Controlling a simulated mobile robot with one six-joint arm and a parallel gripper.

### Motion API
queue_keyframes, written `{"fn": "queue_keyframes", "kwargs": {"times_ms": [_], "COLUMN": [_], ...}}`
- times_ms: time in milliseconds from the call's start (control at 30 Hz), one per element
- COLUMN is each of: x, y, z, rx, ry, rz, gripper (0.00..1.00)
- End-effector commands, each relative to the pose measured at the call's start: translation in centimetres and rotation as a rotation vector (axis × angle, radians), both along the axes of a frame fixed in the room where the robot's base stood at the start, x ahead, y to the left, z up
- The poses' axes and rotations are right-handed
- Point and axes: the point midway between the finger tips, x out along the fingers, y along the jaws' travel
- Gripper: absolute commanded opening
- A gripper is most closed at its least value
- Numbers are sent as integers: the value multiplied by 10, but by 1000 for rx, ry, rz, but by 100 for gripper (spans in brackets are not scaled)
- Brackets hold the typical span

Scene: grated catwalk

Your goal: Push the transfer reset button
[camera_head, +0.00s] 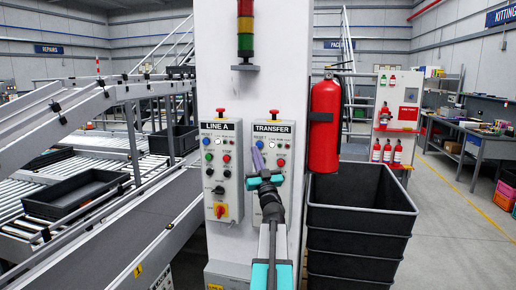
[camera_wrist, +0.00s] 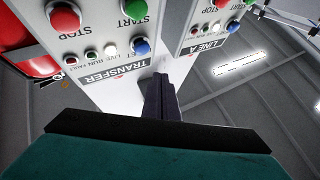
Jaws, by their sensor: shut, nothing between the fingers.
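The TRANSFER panel (camera_head: 273,130) is a pale box on the white column, with a red mushroom button on top. Its blue button (camera_head: 260,145), under the RESET lettering, shows just above my fingertips. In the wrist view, upside down, this blue button (camera_wrist: 141,45) sits beside a white one, with green START (camera_wrist: 133,10) and red STOP (camera_wrist: 65,15) buttons farther up. My gripper (camera_head: 257,153) is shut and empty, in front of the panel. In the wrist view its dark fingers (camera_wrist: 159,80) end just below the blue button, apart from it in the picture; depth is unclear.
The similar LINE A panel (camera_head: 221,165) is left of the TRANSFER panel. A red fire extinguisher (camera_head: 325,125) hangs to the right above stacked dark bins (camera_head: 360,225). A roller conveyor (camera_head: 95,150) with rails fills the left. Open floor lies at far right.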

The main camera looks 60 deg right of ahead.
Motion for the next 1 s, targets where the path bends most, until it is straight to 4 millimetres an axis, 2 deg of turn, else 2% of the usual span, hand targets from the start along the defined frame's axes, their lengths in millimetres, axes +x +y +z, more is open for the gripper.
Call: {"fn": "queue_keyframes", "kwargs": {"times_ms": [233, 1000], "x": [-4, -4], "y": [14, 14], "z": [0, 0], "rx": [0, 0], "ry": [0, 0], "rz": [0, 0], "gripper": [0, 0]}}
